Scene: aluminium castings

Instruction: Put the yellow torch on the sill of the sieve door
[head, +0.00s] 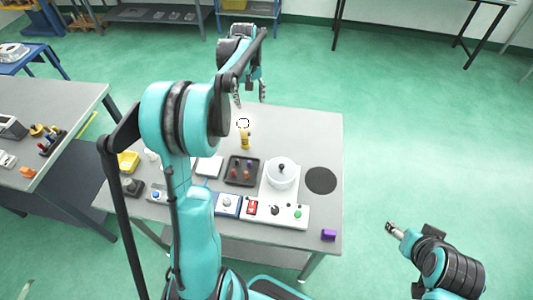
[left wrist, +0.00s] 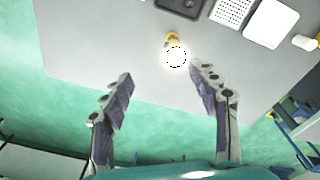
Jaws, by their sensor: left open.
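The yellow torch (head: 245,139) stands near the back edge of the grey table, apart from my gripper. In the left wrist view the torch (left wrist: 172,40) is beyond the fingertips, partly covered by a bright white disc with a dashed dark outline. My left gripper (head: 250,92) is open and empty beyond the table's back edge; its spread fingers (left wrist: 160,74) show in the left wrist view. My right gripper (head: 393,229) is off the table at the lower right; its opening cannot be made out. I cannot pick out a sieve door or its sill.
On the table (head: 310,130) are a dark tray (head: 231,180) with small parts, a white lidded pot (head: 281,179), a black disc (head: 320,180), a control panel (head: 290,222) and a purple block (head: 328,235). A yellow bin (head: 127,160) is at left. The back right is clear.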

